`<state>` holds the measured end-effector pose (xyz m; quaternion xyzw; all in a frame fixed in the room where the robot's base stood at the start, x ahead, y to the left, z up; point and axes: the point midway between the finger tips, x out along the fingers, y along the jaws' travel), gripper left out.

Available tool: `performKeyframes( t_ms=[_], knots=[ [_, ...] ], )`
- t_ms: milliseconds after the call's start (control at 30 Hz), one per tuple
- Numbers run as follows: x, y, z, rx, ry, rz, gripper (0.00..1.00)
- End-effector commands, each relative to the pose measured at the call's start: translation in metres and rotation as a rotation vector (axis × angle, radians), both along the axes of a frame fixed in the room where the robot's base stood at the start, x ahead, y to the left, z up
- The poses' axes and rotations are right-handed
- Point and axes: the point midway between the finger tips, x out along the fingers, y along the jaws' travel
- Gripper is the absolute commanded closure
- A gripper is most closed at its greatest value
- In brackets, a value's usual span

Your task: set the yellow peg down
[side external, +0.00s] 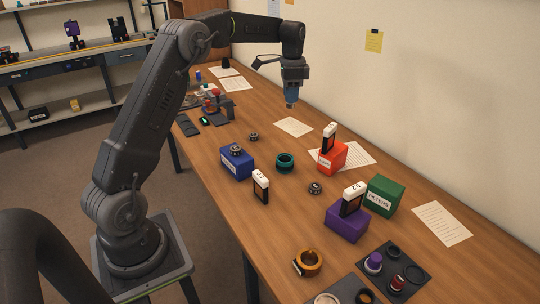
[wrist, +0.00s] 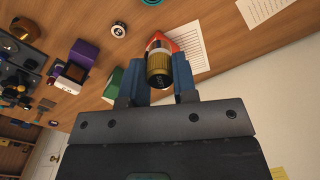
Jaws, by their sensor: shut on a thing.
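My gripper (side external: 291,98) is raised over the far part of the wooden table, pointing down. In the wrist view its two blue fingers (wrist: 160,78) are closed on the sides of the yellow peg (wrist: 158,70), a short brass-yellow cylinder with a dark end. The peg is held clear of the table, with the red box seen beyond it. In the side view the peg is mostly hidden between the fingers and too small to make out clearly.
A white paper (side external: 293,127) lies near below the gripper. A red box (side external: 332,158), blue box (side external: 236,165), teal ring (side external: 285,163), purple box (side external: 346,223) and green box (side external: 384,196) stand nearer the camera. The wall is at the right. Bare wood (side external: 262,110) shows left of the paper.

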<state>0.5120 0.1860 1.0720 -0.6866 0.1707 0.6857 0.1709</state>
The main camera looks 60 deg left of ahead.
Motion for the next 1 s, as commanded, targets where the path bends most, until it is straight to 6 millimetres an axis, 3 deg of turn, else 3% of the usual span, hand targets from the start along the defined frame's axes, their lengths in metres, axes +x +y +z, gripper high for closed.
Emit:
performKeyframes(
  t_ms=[33,100,233,400,633,1000],
  knots=[
    [-0.015,0.026,0.001,0.0,0.0,0.071,0.96],
    [-0.033,0.054,0.0,0.0,-0.001,0.155,0.96],
    [-0.063,0.093,-0.001,0.0,0.0,0.283,0.96],
    [-0.092,0.125,-0.001,0.0,-0.001,0.396,0.96],
    [-0.121,0.15,-0.006,-0.001,0.001,0.497,0.96],
    [-0.118,0.148,-0.084,-0.002,0.003,0.489,0.96]
  ],
)
